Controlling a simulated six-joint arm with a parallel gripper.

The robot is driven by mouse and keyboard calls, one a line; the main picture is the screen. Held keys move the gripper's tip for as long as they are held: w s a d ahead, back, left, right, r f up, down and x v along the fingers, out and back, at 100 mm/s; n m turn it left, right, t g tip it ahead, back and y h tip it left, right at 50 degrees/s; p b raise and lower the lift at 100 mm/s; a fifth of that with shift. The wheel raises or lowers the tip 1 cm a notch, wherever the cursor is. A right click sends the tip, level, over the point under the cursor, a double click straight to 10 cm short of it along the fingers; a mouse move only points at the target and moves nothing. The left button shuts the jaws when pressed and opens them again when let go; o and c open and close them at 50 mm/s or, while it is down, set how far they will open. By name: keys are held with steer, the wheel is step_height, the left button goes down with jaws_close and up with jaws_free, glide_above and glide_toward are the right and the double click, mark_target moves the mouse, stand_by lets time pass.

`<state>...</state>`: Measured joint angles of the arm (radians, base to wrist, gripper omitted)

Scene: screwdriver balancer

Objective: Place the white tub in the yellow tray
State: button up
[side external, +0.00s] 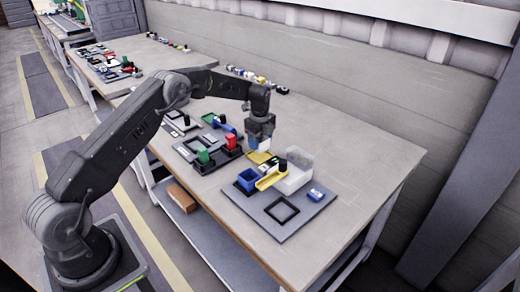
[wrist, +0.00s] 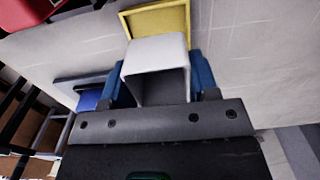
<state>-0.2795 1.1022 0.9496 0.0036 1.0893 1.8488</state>
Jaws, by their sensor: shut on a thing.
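My gripper (side external: 261,138) is above the bench, pointing down. In the wrist view its blue fingers (wrist: 162,82) are shut on the sides of the white tub (wrist: 157,50), whose open hollow faces the camera. In the side view only a small pale part of the tub (side external: 264,146) shows under the gripper. The yellow tray (side external: 258,157) lies on the bench just below the tub. In the wrist view the yellow tray (wrist: 158,21) shows beyond the tub, partly covered by it. I cannot tell whether the tub touches the tray.
A grey board with a blue bin (side external: 247,180), a yellow piece (side external: 271,179) and a black square frame (side external: 282,210) is in front. A translucent box (side external: 295,172) stands close to the right. Red and green blocks stand to the left. The bench's right side is clear.

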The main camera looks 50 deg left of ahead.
mark_target(260, 149)
steer(key=shift+f, duration=1.7)
steer(key=shift+f, duration=0.1)
steer(key=o, duration=0.9)
